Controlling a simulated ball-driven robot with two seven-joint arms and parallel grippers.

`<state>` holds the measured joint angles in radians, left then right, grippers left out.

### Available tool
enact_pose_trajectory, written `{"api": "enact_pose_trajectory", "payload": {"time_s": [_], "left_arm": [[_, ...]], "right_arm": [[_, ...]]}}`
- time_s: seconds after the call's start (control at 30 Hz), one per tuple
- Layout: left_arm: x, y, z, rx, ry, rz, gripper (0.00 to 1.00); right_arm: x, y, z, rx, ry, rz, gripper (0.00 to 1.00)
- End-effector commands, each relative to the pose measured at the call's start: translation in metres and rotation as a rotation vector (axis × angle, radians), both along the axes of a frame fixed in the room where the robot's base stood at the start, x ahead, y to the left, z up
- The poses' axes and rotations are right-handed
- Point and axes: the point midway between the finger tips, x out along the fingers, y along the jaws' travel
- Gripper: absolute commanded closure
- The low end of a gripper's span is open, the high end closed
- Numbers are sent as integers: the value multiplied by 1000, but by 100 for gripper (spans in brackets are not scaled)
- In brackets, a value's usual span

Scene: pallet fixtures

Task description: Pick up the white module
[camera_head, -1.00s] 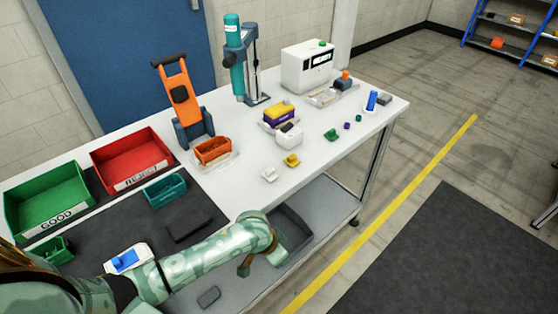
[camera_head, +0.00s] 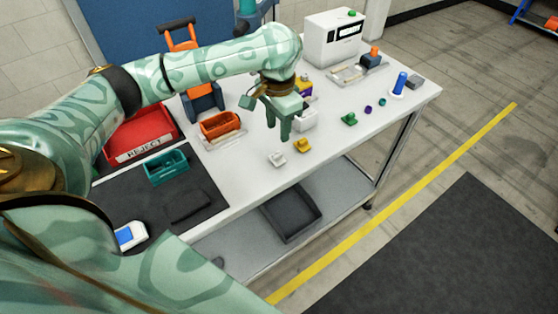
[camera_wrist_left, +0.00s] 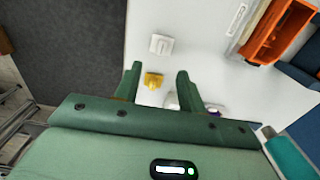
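The white module (camera_head: 277,158) is a small block lying on the white table top near its front edge. It also shows in the left wrist view (camera_wrist_left: 161,44), beyond the fingertips. My left gripper (camera_head: 278,128) is open and empty, pointing down above the table, a little behind the white module in the head view. In the left wrist view its fingers (camera_wrist_left: 158,71) are spread apart, and a yellow module (camera_wrist_left: 153,80) shows between them. The yellow module (camera_head: 302,146) lies right of the white one. My right gripper is not in view.
A white open box (camera_head: 307,118) stands partly hidden behind my left gripper. An orange bin (camera_head: 220,125), a teal bin (camera_head: 166,167) and a red REJECT bin (camera_head: 142,137) are to the left. A green module (camera_head: 349,119) lies to the right. The table between white module and orange bin is clear.

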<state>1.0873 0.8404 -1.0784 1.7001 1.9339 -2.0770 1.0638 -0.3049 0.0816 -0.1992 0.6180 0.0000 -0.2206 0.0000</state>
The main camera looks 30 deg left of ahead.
Motion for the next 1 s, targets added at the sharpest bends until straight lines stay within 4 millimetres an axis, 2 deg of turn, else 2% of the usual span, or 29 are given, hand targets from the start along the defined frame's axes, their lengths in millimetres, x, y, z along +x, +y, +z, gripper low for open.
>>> {"api": "enact_pose_trajectory", "payload": {"time_s": [0.03,0.1,0.37,0.63,0.7,0.9,0.93,1.0], "left_arm": [[0,0,-19,-2,4,0,60],[0,-1,-31,-2,4,0,60],[0,0,-48,-2,-1,0,60],[-1,3,-92,-2,3,-2,60],[0,4,-97,-1,-2,-1,60],[0,4,-94,0,-5,-1,60],[0,4,-93,0,-5,-1,66],[0,4,-93,-1,-5,-1,85]], "right_arm": [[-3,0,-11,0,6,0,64],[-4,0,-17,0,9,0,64],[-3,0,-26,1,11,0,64],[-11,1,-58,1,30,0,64],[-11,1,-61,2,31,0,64],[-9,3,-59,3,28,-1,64],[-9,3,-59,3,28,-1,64],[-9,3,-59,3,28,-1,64]]}}
